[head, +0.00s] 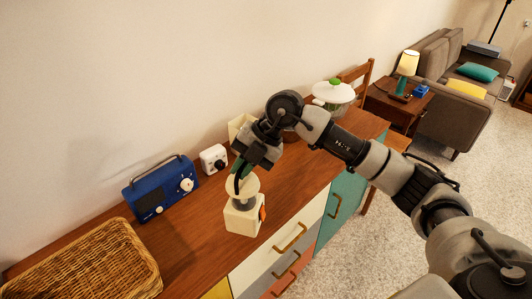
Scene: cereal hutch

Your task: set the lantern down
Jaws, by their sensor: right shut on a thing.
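The lantern (243,217) appears to be the cream body with a wide round cap, a dark middle and an orange part on its right side. It looks upright, at the front edge of the wooden sideboard top (190,235). My right gripper (242,166) is above it, pointing down, shut on the lantern at what looks like its dark loop handle. The fingertips are small and partly hidden by the gripper body. I cannot tell whether the lantern's base touches the wood. My left gripper is not in view.
A blue radio (160,191) and a small white device (214,158) stand along the wall. A wicker basket (90,265) fills the near left. A glass bowl with a lid (333,95) stands at the far end. Bare wood lies between radio and lantern.

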